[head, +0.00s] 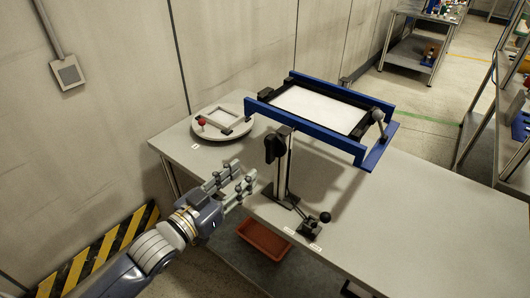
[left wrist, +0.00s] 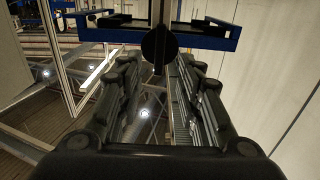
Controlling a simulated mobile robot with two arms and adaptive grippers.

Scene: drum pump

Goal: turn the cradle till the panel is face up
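The cradle is a blue frame (head: 305,127) on an upright post (head: 283,165) fixed to the table. Inside it a black inner frame holds the panel (head: 318,108), whose white surface shows on top, roughly level. A black knob (head: 275,146) sits on the near side of the post; it also shows in the left wrist view (left wrist: 158,45), with the blue frame (left wrist: 205,42) behind it. My left gripper (head: 246,184) is left of the post and lower than the knob, apart from it. Its fingers (left wrist: 158,95) are spread and empty. My right gripper is out of view.
The grey table (head: 420,220) is mostly clear on the right. A round white fixture (head: 222,123) with a red knob stands at its back left. A black ball-ended lever (head: 312,226) is near the front edge. A reddish bin (head: 263,240) sits below.

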